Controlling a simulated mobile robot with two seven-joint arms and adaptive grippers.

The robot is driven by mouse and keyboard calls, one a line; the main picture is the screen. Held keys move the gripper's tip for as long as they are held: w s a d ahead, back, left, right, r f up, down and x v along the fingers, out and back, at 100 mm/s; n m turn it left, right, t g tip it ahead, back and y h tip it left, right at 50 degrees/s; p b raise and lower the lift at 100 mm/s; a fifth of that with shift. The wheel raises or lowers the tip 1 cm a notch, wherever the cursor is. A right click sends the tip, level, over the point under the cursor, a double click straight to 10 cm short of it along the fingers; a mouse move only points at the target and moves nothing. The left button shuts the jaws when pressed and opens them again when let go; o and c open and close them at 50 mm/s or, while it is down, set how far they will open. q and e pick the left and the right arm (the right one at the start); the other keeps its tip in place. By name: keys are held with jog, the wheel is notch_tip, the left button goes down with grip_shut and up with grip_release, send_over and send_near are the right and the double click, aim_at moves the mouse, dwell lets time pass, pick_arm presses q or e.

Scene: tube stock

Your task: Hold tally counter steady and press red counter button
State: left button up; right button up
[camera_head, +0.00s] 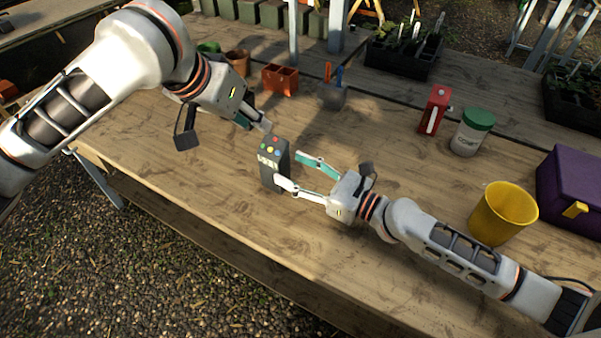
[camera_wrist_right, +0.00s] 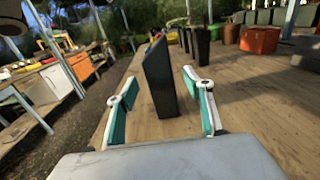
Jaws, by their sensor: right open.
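The tally counter (camera_head: 273,178) is a dark, upright box on the wooden table, with several small coloured buttons and a pale display on its sloping top. My right gripper (camera_head: 289,169) is open, with its fingers reaching toward the counter from the right. In the right wrist view the counter (camera_wrist_right: 158,80) stands upright between the two spread fingers, with gaps at both sides. My left gripper (camera_head: 265,125) points down just behind the counter's top edge; I cannot tell whether it touches. Its fingers overlap, so their opening is unclear.
The table's front is clear.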

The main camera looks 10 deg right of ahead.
aim_at(274, 160)
jog(key=shift+x, duration=3.15)
jog(key=shift+s+a, duration=0.1)
jog(key=c, duration=1.3)
pick_arm(q)
grip_shut()
pick_arm(e)
jog(key=shift+o, duration=0.2)
